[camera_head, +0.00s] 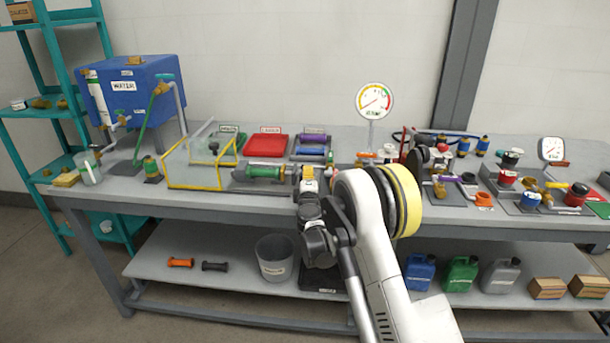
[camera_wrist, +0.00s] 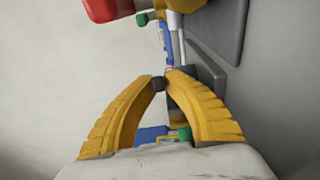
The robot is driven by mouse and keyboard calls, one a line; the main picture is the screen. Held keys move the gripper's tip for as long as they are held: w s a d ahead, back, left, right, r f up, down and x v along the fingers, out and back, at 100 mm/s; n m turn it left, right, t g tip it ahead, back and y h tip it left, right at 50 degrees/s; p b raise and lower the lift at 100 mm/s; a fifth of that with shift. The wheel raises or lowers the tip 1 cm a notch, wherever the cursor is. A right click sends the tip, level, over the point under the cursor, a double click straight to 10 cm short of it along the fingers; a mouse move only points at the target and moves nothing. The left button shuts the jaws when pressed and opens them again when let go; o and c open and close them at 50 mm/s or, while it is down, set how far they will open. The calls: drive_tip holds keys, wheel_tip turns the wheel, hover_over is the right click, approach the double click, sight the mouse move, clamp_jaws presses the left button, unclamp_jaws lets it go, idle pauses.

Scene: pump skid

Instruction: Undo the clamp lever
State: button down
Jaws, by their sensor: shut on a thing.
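In the wrist view my gripper (camera_wrist: 162,79) has its two yellow ribbed fingers closed together at the tips. A small dark knob (camera_wrist: 158,85) sits between the tips; it looks like the end of the clamp lever. The rest of the lever is hidden or too small to make out. In the head view my gripper (camera_head: 309,185) is above the bench by the right end of the green cylinder (camera_head: 265,172), and my arm hides much of that spot.
A red part (camera_wrist: 105,9) and a green knob (camera_wrist: 143,19) show beyond the fingertips. On the bench (camera_head: 235,205), a yellow-framed clear guard (camera_head: 190,175) stands left and a gauge (camera_head: 374,101) rises behind. Valves and fittings crowd the right side.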

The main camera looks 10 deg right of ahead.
drive_tip(key=shift+w+d+n+y, duration=0.1)
drive_tip(key=shift+d+n+y, duration=0.15)
drive_tip(key=shift+n+y, duration=0.7)
drive_tip(key=shift+w+d+n+y, duration=0.1)
drive_tip(key=shift+d+n+y, duration=0.3)
drive_tip(key=shift+y, duration=0.9)
drive_tip(key=shift+w+d+n+y, duration=0.1)
drive_tip(key=shift+n+y, duration=0.75)
drive_tip(key=shift+y, duration=0.6)
drive_tip(key=c, duration=1.7)
unclamp_jaws()
drive_tip(key=shift+s, duration=0.1)
drive_tip(key=v, duration=1.2)
